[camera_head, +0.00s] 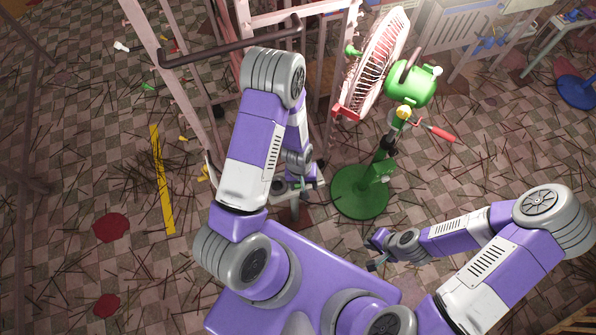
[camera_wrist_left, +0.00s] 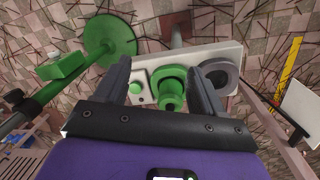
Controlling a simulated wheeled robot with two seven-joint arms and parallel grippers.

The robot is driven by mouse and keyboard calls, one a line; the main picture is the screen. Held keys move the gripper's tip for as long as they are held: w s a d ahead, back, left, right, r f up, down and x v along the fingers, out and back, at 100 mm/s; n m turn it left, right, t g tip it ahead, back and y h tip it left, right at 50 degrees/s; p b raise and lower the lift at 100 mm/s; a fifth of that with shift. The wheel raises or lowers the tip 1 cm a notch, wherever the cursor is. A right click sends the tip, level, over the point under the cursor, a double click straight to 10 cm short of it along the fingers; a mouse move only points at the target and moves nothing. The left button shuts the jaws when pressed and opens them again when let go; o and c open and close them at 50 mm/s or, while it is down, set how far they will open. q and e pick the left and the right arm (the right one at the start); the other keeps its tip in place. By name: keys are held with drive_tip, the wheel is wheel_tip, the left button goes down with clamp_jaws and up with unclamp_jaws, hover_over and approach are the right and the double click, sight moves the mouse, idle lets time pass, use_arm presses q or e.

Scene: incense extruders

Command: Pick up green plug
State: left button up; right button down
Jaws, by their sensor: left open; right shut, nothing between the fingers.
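The green plug (camera_wrist_left: 171,92) shows in the left wrist view on a white panel (camera_wrist_left: 150,66), beside a green button (camera_wrist_left: 136,88) and a grey round socket (camera_wrist_left: 218,74). My left gripper (camera_wrist_left: 163,93) is open, one finger on each side of the plug, with gaps visible on both sides. Whether its fingertips reach down to the plug's depth I cannot tell. In the head view my left gripper (camera_head: 296,186) is low, mostly hidden by its own arm, above the pale panel. My right gripper (camera_head: 376,254) is shut and empty, low at the right, away from the panel.
A green fan (camera_head: 410,84) on a round green base (camera_head: 360,191) stands just right of my left arm. A pink metal frame (camera_head: 170,90) with a dark bar (camera_head: 230,43) stands behind and left. Sticks litter the checkered floor.

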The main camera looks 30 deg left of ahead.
use_arm(q)
drive_tip(key=shift+n+y, duration=0.6)
drive_tip(key=w+a+r, duration=0.2)
drive_tip(key=w+a, duration=0.1)
drive_tip(key=shift+w+a+r, duration=0.15)
drive_tip(key=shift+w+a, duration=0.1)
drive_tip(key=shift+a, duration=0.05)
drive_tip(key=shift+w+a+f, duration=0.15)
drive_tip(key=shift+a+f, duration=0.05)
drive_tip(key=shift+a, duration=0.05)
wheel_tip(320, 180, down, 7)
drive_tip(key=shift+a+r+b, duration=0.1)
drive_tip(key=shift+a+b, duration=0.05)
drive_tip(key=shift+b, duration=1.05)
drive_tip(key=shift+c, duration=0.5)
drive_tip(key=c, duration=1)
